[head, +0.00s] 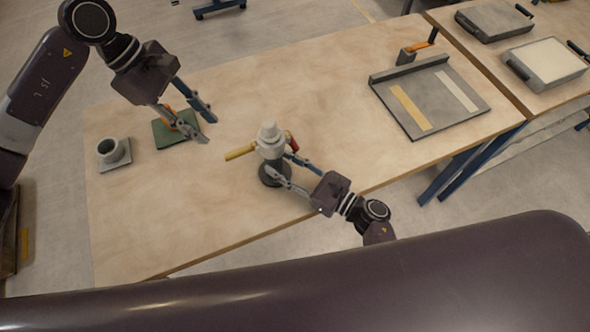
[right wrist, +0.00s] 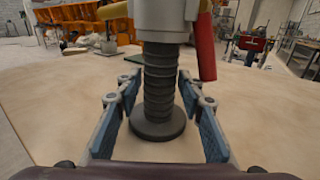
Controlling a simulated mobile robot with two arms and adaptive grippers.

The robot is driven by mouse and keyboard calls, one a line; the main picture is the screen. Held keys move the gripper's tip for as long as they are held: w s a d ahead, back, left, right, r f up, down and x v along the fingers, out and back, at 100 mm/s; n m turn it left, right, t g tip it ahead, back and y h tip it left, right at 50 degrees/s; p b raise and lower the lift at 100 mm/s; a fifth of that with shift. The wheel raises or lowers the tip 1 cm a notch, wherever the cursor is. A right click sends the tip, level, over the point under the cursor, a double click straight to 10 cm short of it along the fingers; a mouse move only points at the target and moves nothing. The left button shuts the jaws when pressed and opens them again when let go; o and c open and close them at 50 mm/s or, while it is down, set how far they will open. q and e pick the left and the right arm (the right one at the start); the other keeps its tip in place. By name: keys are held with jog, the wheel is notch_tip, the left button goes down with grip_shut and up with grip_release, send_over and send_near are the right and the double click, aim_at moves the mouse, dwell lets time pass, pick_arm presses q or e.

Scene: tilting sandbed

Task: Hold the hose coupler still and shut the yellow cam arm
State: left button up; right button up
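The hose coupler (head: 269,136) is a pale grey fitting standing upright on a black ribbed hose with a round foot (right wrist: 158,125). Its yellow cam arm (head: 240,152) sticks out to the left, away from the body. A red cam arm (head: 292,142) is on the other side and hangs down beside the body in the right wrist view (right wrist: 206,48). My right gripper (head: 279,160) is open, its blue-padded fingers on either side of the ribbed hose, with gaps showing in the right wrist view. My left gripper (head: 209,129) is open and empty, left of the yellow arm.
A green pad (head: 172,137) with an orange piece lies behind my left gripper. A grey cup on a plate (head: 111,151) stands at the far left. A grey tray (head: 445,112) with two strips lies at the right. Bare table lies between coupler and tray.

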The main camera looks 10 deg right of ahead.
jog(key=shift+w+a, duration=0.45)
